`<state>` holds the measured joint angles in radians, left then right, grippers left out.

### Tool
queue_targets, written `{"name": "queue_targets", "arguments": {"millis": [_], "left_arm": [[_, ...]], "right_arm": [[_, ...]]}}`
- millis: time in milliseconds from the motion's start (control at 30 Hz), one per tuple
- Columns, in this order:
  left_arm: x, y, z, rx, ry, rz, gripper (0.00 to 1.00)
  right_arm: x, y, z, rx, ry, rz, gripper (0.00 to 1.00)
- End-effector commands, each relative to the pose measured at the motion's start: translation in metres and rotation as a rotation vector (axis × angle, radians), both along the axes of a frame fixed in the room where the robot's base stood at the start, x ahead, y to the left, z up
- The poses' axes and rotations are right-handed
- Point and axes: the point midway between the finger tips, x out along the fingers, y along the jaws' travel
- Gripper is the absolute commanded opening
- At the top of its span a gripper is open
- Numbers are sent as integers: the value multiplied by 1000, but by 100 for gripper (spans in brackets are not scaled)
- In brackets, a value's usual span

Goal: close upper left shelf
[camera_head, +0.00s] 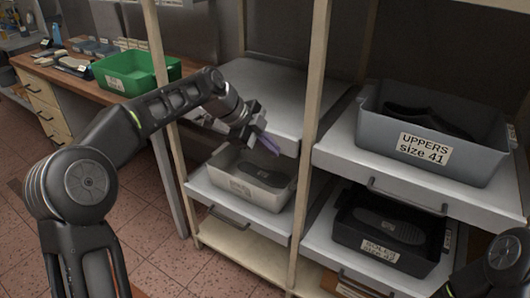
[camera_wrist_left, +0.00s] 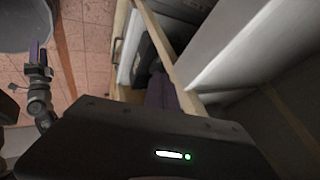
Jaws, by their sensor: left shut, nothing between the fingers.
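The upper left shelf (camera_head: 275,88) is a bare pale grey board between two wooden posts. Its front edge is partly hidden behind my left arm, so I cannot tell how far out it stands. My left gripper (camera_head: 268,146) is at that front edge, with its purple fingers shut and empty; I cannot tell whether they touch the board. The same fingers show in the left wrist view (camera_wrist_left: 158,92), pointing towards the rack. My right gripper (camera_wrist_left: 38,53) shows small at the left of the left wrist view; its opening is unclear.
Below is a shelf with a grey bin (camera_head: 238,186) and a front handle. At right, an upper shelf holds a bin labelled UPPERS size 41 (camera_head: 440,120), and a lower one holds a black bin (camera_head: 375,240). A green crate (camera_head: 130,75) stands on a workbench at left.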

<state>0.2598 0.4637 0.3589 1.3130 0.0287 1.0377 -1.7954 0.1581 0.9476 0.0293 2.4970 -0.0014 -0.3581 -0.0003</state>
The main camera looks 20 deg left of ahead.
Motion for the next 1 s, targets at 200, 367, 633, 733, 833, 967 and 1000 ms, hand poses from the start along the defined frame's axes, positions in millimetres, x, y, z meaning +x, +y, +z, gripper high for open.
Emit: {"name": "queue_targets", "arguments": {"millis": [200,367,633,733,833,967,1000], "left_arm": [[-14,22,35,0,-4,4,0],[-24,37,58,0,-3,3,0],[-31,46,72,1,0,2,0],[-31,46,72,1,0,1,0],[-31,46,72,1,0,1,0],[-31,46,72,1,0,1,0],[-30,46,72,1,0,1,0]], "right_arm": [[2,-1,-2,-1,-3,-2,51],[2,-1,-2,-2,-4,-1,51],[2,-1,-2,-1,-2,-2,51],[2,-1,-2,-1,-2,-2,51],[2,-1,-2,-1,-2,-2,51],[2,-1,-2,-1,-2,-2,51],[2,-1,-2,-1,-2,-2,51]]}}
